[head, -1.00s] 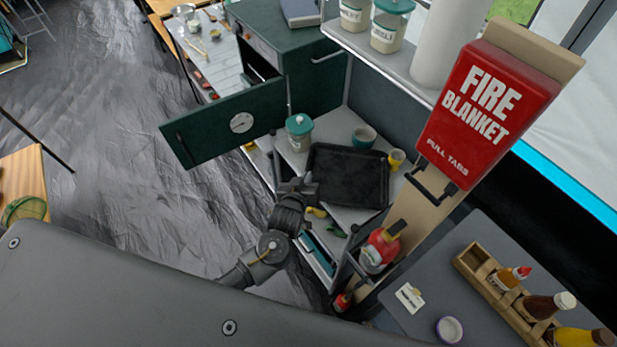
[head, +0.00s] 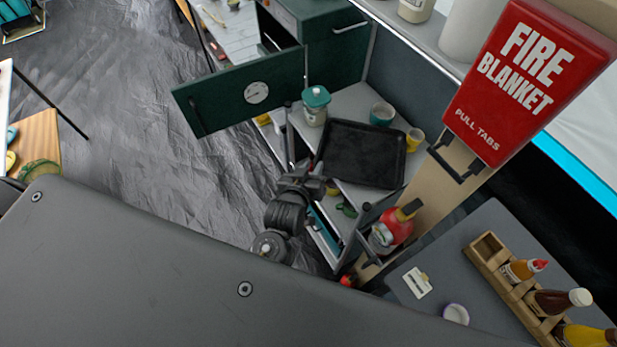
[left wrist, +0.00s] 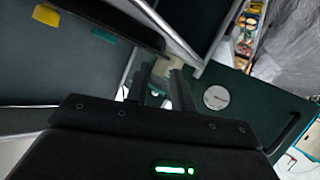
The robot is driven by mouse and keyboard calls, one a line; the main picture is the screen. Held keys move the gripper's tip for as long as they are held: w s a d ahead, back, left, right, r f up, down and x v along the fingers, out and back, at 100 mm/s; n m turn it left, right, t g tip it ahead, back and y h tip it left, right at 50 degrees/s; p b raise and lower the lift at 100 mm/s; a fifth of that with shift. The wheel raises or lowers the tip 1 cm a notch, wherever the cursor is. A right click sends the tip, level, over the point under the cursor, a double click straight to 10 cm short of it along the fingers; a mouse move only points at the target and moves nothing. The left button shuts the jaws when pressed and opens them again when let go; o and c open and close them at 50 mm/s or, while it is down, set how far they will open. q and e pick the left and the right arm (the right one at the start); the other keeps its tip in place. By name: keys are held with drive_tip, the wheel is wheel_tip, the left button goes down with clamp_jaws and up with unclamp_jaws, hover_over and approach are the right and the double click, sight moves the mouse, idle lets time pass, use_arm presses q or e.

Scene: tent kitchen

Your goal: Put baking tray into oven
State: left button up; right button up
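The black rectangular baking tray (head: 362,153) lies flat on the grey counter in the head view. The dark green oven (head: 335,45) stands beyond it, with its door (head: 225,100) swung open. The door's round white dial (head: 256,92) faces me and also shows in the left wrist view (left wrist: 216,97). My left gripper (head: 322,182) is at the tray's near left corner. In the left wrist view its two fingers (left wrist: 160,85) are apart with a gap between them, close to a dark edge that may be the tray. My right gripper is not in view.
A teal-lidded jar (head: 316,106), a teal cup (head: 382,113) and a yellow cup (head: 414,138) stand around the tray. A red fire blanket box (head: 525,80) and a red extinguisher (head: 392,232) are at the right. A wooden rack (head: 510,275) holds sauce bottles.

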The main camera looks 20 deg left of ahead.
use_arm(q)
drive_tip(key=shift+v, duration=1.85)
drive_tip(key=shift+f, duration=0.1)
